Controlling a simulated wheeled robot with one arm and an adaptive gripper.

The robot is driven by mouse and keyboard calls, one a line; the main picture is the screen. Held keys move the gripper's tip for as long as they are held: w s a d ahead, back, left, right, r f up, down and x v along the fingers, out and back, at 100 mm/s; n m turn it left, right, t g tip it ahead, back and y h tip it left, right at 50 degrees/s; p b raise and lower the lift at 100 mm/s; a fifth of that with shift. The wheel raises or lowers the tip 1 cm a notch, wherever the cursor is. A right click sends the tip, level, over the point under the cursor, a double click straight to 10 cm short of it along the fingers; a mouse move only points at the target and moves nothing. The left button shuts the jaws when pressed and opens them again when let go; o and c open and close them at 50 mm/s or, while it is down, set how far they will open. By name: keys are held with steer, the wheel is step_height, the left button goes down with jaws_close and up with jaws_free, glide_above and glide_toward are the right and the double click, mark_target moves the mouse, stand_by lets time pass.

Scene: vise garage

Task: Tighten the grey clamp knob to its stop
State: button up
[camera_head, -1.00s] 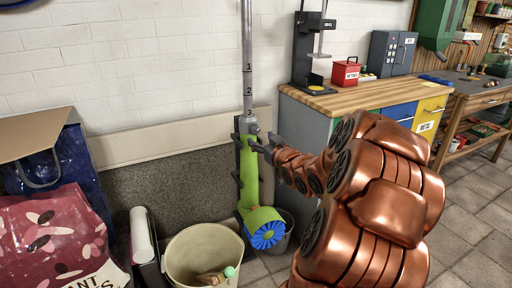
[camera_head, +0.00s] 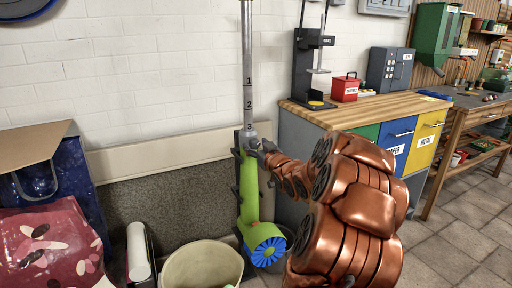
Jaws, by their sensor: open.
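A green upright tool (camera_head: 249,190) with a blue fan-like wheel (camera_head: 266,251) at its foot stands against the wall. A grey pole (camera_head: 247,50) marked 1, 2, 3 rises from its top. The grey clamp knob (camera_head: 253,142) appears to be at the collar where the pole enters the green body; it is small and partly hidden by my gripper. My dark gripper (camera_head: 261,149), at the end of my copper arm, is open right at this collar, on its right side. I cannot tell whether its fingers are around the knob or touching it.
A cream bucket (camera_head: 202,262) stands at the tool's front left. A blue bag (camera_head: 55,185) and a patterned maroon bag (camera_head: 45,245) are at the left. A wooden-topped workbench (camera_head: 370,112) stands close on the right. Floor is clear at far right.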

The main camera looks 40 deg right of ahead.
steer(key=shift+w, duration=0.1)
steer(key=c, duration=1.1)
steer(key=shift+r, duration=0.1)
steer(key=shift+c, duration=0.2)
